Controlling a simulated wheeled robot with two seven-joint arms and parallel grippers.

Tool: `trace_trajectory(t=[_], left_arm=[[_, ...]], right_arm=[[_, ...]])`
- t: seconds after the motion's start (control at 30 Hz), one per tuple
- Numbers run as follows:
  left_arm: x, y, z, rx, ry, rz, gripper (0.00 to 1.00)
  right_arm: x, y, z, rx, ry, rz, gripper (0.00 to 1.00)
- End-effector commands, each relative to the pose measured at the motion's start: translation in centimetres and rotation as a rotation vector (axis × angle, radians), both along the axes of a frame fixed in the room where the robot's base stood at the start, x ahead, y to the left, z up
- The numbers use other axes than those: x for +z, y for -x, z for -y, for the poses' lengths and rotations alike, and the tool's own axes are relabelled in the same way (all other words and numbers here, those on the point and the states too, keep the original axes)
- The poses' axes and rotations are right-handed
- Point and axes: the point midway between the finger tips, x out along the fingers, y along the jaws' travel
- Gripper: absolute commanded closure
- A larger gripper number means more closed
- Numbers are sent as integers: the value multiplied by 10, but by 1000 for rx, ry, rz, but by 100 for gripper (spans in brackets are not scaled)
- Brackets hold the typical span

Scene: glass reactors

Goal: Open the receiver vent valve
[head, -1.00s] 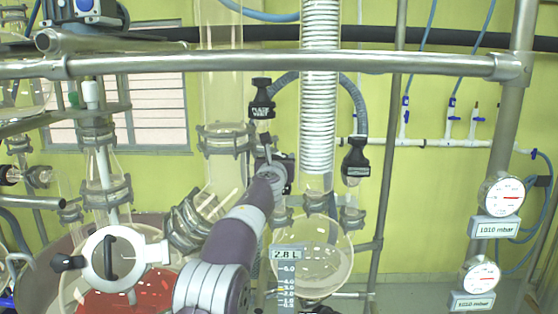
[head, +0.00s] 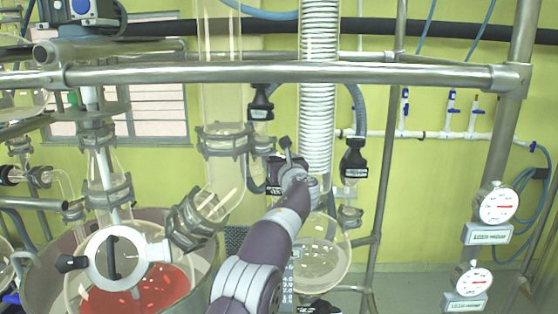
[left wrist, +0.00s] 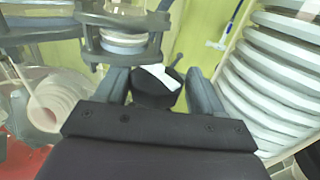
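A black valve handle with a white label (left wrist: 155,84) sits between the fingers of my left gripper (left wrist: 160,88) in the left wrist view. The two grey fingers stand apart on either side of it, with a visible gap at the right finger. In the head view the left gripper (head: 290,168) is at the black labelled handle (head: 274,188), below the glass column's clamp, and partly hides it. The label is too small to read surely. My right gripper is in neither view.
Two more black labelled handles hang nearby, one at upper left (head: 261,103) and one to the right (head: 353,160). A white coiled condenser (head: 318,90) stands close to the gripper. A round glass receiver (head: 325,268) is below. A steel rail (head: 300,72) crosses above.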

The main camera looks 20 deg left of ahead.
Motion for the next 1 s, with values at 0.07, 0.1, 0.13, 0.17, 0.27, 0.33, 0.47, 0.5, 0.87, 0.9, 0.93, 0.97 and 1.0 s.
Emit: trace_trajectory(t=[0.07,0.1,0.13,0.17,0.27,0.33,0.47,0.5,0.87,0.9,0.93,0.97,1.0], left_arm=[[8,2,-1,2,-4,12,30],[8,1,-1,2,-4,12,30],[8,2,-1,2,-4,12,30],[8,2,-1,2,-4,12,30],[8,1,-1,2,-4,11,30],[5,3,0,2,-4,11,30],[-1,16,9,1,-3,12,30],[-1,20,12,0,-2,13,30],[-1,64,42,-1,-1,4,30],[0,66,43,-1,-1,4,30],[0,67,43,0,-1,3,30],[1,68,44,0,-1,2,30],[1,68,44,1,-1,1,30]], right_arm=[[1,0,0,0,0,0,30],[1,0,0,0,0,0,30],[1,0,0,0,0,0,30],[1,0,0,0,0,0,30],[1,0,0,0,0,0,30],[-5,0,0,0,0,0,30],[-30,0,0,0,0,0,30],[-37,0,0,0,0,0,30],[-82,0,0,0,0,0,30],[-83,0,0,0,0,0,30],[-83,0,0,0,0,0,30],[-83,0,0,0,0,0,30],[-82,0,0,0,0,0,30]])
